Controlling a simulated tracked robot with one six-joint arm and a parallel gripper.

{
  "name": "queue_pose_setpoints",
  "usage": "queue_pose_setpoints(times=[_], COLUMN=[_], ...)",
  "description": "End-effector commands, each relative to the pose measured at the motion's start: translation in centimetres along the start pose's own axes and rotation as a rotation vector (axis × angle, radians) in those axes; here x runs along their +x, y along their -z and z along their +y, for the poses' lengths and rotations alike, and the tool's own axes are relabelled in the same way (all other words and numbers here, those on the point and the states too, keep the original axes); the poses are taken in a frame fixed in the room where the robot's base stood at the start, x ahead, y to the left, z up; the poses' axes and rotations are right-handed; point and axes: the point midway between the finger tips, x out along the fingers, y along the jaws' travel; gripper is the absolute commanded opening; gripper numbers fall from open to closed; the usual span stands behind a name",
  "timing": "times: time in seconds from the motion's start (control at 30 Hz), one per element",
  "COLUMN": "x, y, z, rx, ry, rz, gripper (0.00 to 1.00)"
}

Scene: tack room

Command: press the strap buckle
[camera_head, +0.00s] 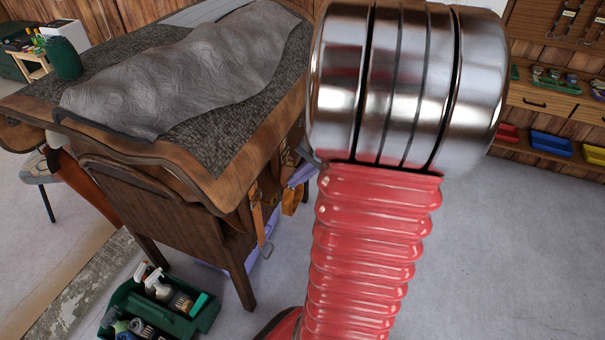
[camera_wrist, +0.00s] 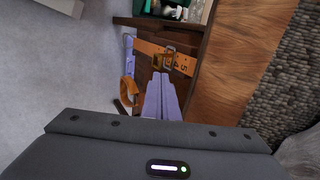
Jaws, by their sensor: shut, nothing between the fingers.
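A tan strap (camera_wrist: 148,47) with a metal buckle (camera_wrist: 171,52) lies against the dark wooden side of the bench in the wrist view. In the head view a tan strap (camera_head: 257,221) hangs beside the bench, with a metal piece (camera_head: 266,249) at its low end. My gripper (camera_wrist: 162,76) is shut and empty, its pale violet fingers together. Its tips appear just below the buckle in the wrist picture. I cannot tell whether they touch it. My arm hides part of this area in the head view.
The wooden bench (camera_head: 160,206) carries a grey cover (camera_head: 190,78). A green caddy (camera_head: 178,321) with bottles stands on the floor by its leg. A looped strap (camera_wrist: 128,95) hangs left of my fingers. The floor (camera_head: 515,240) at right is clear.

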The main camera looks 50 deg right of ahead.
Motion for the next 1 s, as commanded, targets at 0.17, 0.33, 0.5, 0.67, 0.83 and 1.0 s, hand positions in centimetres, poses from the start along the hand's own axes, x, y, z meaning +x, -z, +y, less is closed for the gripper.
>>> queue_pose_setpoints(times=[0.17,0.33,0.5,0.67,0.83,1.0], x=[2.9,5.3,7.5,8.8,9.2,9.1], y=[-0.1,-0.1,-0.1,0.0,0.0,0.0], z=[0.0,0.0,0.0,0.0,0.0,0.0], rx=[0.0,0.001,0.0,0.0,0.0,0.0], ry=[-0.001,-0.001,-0.002,0.0,0.0,0.0], rz=[-0.004,-0.005,-0.003,-0.001,0.001,0.001], gripper=[0.0,0.0,0.0,0.0,0.0,0.0])
